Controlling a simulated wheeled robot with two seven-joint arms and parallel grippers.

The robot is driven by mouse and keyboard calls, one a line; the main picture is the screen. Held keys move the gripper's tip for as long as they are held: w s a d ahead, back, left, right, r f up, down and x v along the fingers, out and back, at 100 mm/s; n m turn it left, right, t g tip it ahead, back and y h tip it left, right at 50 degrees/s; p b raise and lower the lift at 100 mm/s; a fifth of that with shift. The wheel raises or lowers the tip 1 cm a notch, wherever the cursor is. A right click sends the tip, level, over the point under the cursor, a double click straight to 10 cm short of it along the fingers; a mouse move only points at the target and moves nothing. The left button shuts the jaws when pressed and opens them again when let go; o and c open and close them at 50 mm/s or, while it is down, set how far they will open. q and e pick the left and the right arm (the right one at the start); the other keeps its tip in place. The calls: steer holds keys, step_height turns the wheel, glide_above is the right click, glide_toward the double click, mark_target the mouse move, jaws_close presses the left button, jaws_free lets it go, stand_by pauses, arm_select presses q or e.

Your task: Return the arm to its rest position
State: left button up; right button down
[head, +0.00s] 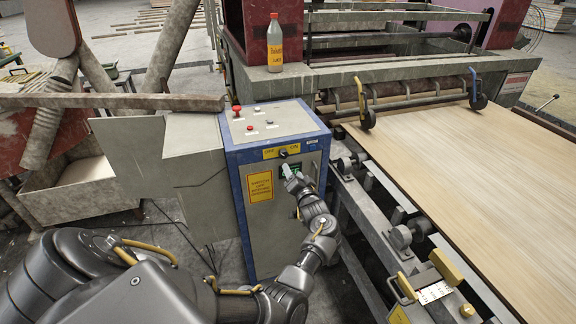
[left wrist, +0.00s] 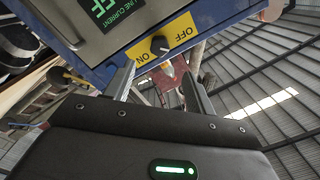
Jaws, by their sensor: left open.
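My left arm reaches up from the bottom of the head view to the front of a blue-edged control cabinet (head: 285,215). My left gripper (head: 292,176) is just in front of the cabinet, below the yellow OFF/ON label, and looks small and partly hidden by its own wrist. In the left wrist view the two fingers of my left gripper (left wrist: 160,88) stand apart with nothing between them. A black rotary knob (left wrist: 159,46) on the yellow label (left wrist: 182,31) lies beyond the fingertips. The knob also shows in the head view (head: 284,154). My right gripper is not in view.
A red emergency button (head: 236,111) and smaller buttons sit on the cabinet top. A labelled bottle (head: 275,43) stands on the machine behind. A large veneer sheet (head: 470,180) lies on the machine at right, beside metal rails and rollers. A wooden beam (head: 110,101) runs across at left.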

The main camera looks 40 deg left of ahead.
arm_select(q)
steer(key=shift+s+d, duration=0.25)
steer(key=shift+d, duration=0.15)
steer(key=shift+f, duration=0.1)
